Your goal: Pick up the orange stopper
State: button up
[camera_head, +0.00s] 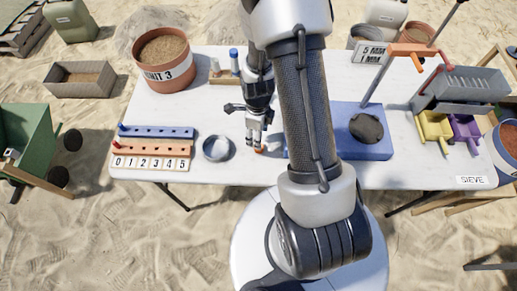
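A small orange stopper (259,151) lies on the white table (190,115) in the head view, right of a round grey dish. My gripper (256,146) points down from above with its fingertips right at the stopper. The fingers partly cover the stopper's upper side. The view is too small to tell whether the fingers are open or touch it.
The round grey dish (217,149) stands just left of my gripper. Blue (158,132) and orange (150,148) peg strips lie farther left. A blue block with a dark stone (366,128) is right of my arm. A small tube rack (224,79) stands behind.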

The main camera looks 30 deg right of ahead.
notch_tip(320, 180, down, 9)
jog(key=b, duration=0.3)
jog(key=shift+s+d, duration=0.1)
jog(key=shift+d, duration=0.05)
jog(key=shift+r, duration=0.1)
jog(key=c, duration=0.8)
